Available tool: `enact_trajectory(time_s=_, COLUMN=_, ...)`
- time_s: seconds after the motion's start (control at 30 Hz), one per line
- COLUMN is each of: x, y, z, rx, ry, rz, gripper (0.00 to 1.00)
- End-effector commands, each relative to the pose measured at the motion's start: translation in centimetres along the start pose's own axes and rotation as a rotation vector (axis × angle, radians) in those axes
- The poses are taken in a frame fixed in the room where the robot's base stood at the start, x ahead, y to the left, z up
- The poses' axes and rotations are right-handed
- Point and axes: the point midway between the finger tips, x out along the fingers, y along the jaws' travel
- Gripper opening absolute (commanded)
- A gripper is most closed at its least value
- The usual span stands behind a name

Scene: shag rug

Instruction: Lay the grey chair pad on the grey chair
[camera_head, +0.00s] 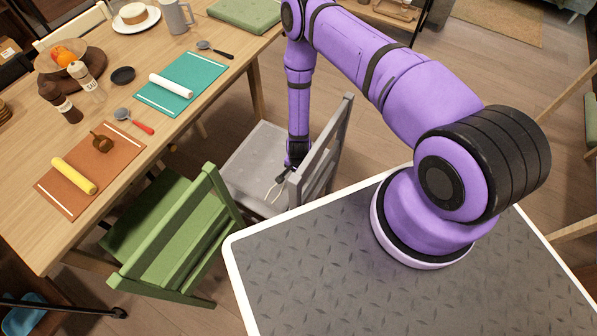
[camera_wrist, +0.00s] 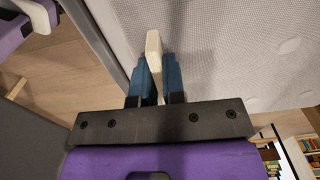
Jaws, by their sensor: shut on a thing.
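The grey chair (camera_head: 325,158) stands at the table's near side, its slatted back towards me. A light grey pad (camera_head: 252,152) shows over its seat; in the wrist view the pad (camera_wrist: 225,50) is a woven grey surface with round tufts. My gripper (camera_head: 283,178) reaches down over the seat beside the chair back. In the wrist view my gripper (camera_wrist: 155,62) has its blue fingers shut on a cream tab (camera_wrist: 154,42), which seems to belong to the pad. I cannot tell whether the pad rests flat, as my arm and the chair back hide part of it.
A green chair (camera_head: 165,240) stands close on the left. The wooden table (camera_head: 210,105) carries place mats, spoons, bottles and a green pad (camera_head: 245,12). A dark grey patterned top with a white rim (camera_head: 300,290) lies in front, under my arm. Floor shows right of the grey chair.

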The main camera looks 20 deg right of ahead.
Motion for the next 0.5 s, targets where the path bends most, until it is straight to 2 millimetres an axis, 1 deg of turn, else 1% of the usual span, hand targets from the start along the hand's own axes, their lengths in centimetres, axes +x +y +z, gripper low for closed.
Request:
enact_trajectory(time_s=0.33, x=0.62, y=0.03, z=0.03, rx=0.000, ry=0.000, rz=0.001, gripper=0.00)
enact_trajectory(time_s=0.37, x=0.61, y=0.02, z=0.02, rx=0.000, ry=0.000, rz=0.000, gripper=0.15)
enact_trajectory(time_s=0.4, x=0.60, y=0.02, z=0.02, rx=0.000, ry=0.000, rz=0.000, gripper=0.24)
enact_trajectory(time_s=0.47, x=0.59, y=0.02, z=0.02, rx=0.000, ry=0.000, rz=0.000, gripper=0.38)
enact_trajectory(time_s=0.5, x=0.59, y=0.02, z=0.02, rx=0.000, ry=0.000, rz=0.000, gripper=0.40)
